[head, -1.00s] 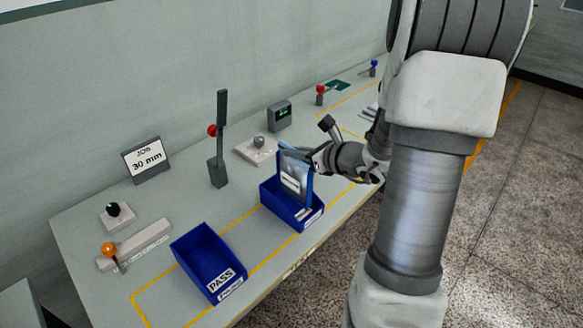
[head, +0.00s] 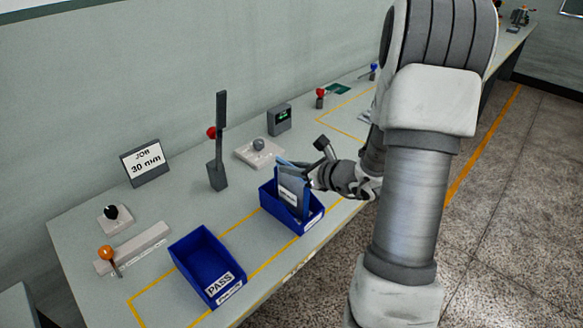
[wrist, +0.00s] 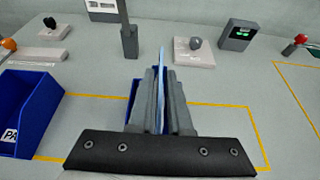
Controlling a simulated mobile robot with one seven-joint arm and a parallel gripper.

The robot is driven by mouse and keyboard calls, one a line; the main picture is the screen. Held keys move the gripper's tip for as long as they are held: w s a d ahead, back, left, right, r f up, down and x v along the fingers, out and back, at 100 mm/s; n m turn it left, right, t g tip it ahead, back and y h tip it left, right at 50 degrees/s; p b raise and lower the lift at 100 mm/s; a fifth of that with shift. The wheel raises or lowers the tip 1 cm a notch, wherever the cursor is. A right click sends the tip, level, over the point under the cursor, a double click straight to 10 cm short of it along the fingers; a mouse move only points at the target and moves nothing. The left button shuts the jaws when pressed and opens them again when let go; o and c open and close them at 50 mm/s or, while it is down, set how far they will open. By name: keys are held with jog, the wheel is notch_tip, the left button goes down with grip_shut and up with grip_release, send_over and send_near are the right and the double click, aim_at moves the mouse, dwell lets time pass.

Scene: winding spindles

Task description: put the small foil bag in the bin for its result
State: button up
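The small foil bag (head: 291,192), silvery with a white label, stands upright partly inside the right blue bin (head: 313,220). My gripper (head: 309,178) is above that bin and shut on the bag's upper part. In the wrist view the bag shows edge-on as a thin pale blue strip (wrist: 161,85) between the fingers. The right bin's front label is too small to read, and its inside is mostly hidden by the bag and gripper. The left blue bin (head: 206,262), marked PASS, is empty; it also shows at the left of the wrist view (wrist: 38,105).
A dark post with a red knob (head: 218,150) stands behind the bins. A sign reading "JOB 30 min" (head: 146,162), a grey box with a green display (head: 279,119) and a lever with an orange knob (head: 106,253) stand on the bench. Yellow lines mark the bench top.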

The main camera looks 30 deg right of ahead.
jog(key=shift+o, duration=0.8)
jog(key=shift+r, duration=0.15)
jog(key=shift+s+d+r+p, duration=0.1)
jog(key=shift+s+r+p, duration=0.1)
jog(key=shift+p, duration=0.1)
jog(key=v, duration=1.1)
jog(key=shift+s+p, duration=0.25)
jog(key=shift+p, duration=0.15)
jog(key=shift+r, duration=0.1)
